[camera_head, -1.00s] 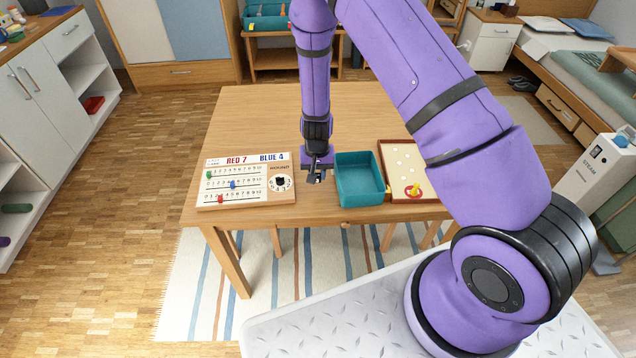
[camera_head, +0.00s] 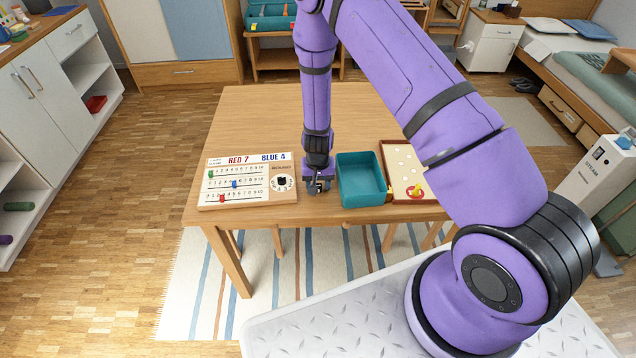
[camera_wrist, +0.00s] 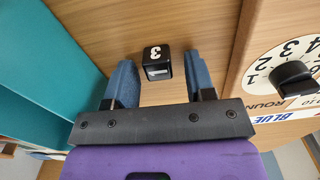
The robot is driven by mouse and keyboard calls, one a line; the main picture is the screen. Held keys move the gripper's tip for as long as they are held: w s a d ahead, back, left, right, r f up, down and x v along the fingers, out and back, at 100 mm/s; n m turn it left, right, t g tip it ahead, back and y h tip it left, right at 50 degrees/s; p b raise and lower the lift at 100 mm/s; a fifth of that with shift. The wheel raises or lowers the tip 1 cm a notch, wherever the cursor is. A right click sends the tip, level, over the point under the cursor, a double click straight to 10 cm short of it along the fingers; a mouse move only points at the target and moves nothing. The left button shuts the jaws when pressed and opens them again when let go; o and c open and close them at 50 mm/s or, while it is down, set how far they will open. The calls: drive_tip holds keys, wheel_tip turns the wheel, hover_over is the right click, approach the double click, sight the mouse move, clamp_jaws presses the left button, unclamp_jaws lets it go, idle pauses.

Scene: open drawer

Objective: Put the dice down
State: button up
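A small black die (camera_wrist: 156,62) with a white 3 on one face shows in the wrist view, over the wooden tabletop. It is between the two blue fingers of my gripper (camera_wrist: 161,80), with a gap on each side, wider on the right. My gripper is open. In the head view my gripper (camera_head: 319,186) is low at the table's front part, between the scoreboard and the teal tray. The die cannot be made out in the head view.
The scoreboard (camera_head: 228,197), with a round dial (camera_wrist: 290,75), lies just left in the head view. The teal tray (camera_head: 364,200) stands close on the right. The table (camera_head: 262,115) is clear behind.

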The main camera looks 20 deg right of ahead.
drive_tip(key=shift+r, duration=0.15)
drive_tip(key=s+d+r+n+t+y, duration=0.1)
drive_tip(key=s+r, duration=0.3)
drive_tip(key=r, duration=1.6)
drive_tip(key=s+d+r+n+t+y, duration=0.1)
drive_tip(key=s+r, duration=0.2)
drive_tip(key=r, duration=1.7)
drive_tip(key=s+d+r+t+h, duration=0.1)
drive_tip(key=s+d+r, duration=0.1)
drive_tip(key=s+r, duration=0.5)
drive_tip(key=s+d+r+n+t+h, duration=0.1)
drive_tip(key=s+r, duration=0.6)
drive_tip(key=s, duration=0.9)
drive_tip(key=shift+d+r+n+t, duration=0.35)
drive_tip(key=shift+d+t, duration=0.25)
drive_tip(key=shift+d, duration=0.2)
